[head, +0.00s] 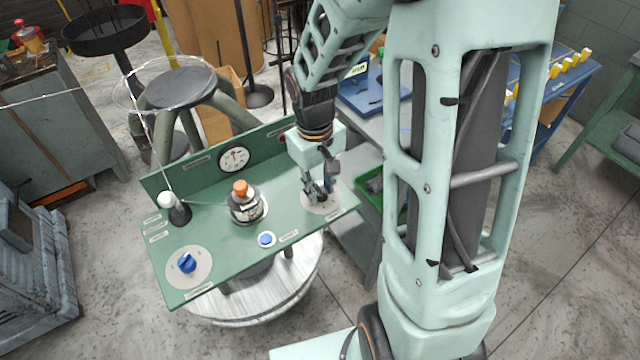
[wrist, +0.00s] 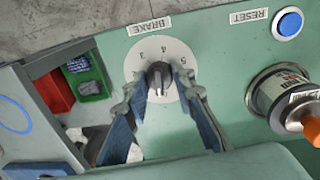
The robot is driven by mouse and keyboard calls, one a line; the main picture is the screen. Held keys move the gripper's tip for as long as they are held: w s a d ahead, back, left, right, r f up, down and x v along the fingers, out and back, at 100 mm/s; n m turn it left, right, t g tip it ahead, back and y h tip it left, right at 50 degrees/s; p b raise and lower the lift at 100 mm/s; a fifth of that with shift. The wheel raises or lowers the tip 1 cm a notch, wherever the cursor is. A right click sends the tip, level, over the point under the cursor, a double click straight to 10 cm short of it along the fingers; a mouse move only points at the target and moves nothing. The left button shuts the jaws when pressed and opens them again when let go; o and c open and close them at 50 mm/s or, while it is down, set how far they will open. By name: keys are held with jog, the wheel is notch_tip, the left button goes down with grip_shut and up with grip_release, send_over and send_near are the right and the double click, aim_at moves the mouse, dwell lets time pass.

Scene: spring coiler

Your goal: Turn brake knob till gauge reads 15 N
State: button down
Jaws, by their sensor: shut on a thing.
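The brake knob (wrist: 158,80) is a small dark grey knob on a white dial (wrist: 160,52) marked with numbers, under the label BRAKE. My gripper (wrist: 160,92) has one finger on each side of the knob and is shut on it. In the head view my gripper (head: 318,192) points down over the brake dial (head: 322,204) at the right end of the green panel and hides the knob. The round white gauge (head: 234,159) is on the panel's upright back board. Its dark needle shows, but its numbers are too small to read.
On the green panel (head: 215,225) stand a blue reset button (head: 266,239), an orange-topped canister (head: 246,207), a white-capped post (head: 178,209) with a thin line, and a blue knob (head: 187,263). Red and green bins (wrist: 88,75) lie beside the panel.

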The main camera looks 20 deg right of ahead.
aim_at(318, 193)
jog(key=shift+n, duration=0.9)
jog(key=c, duration=1.6)
grip_release()
jog(key=r, duration=1.2)
jog(key=shift+s+a, duration=0.15)
jog(key=shift+a, duration=0.2)
jog(key=shift+d, duration=0.1)
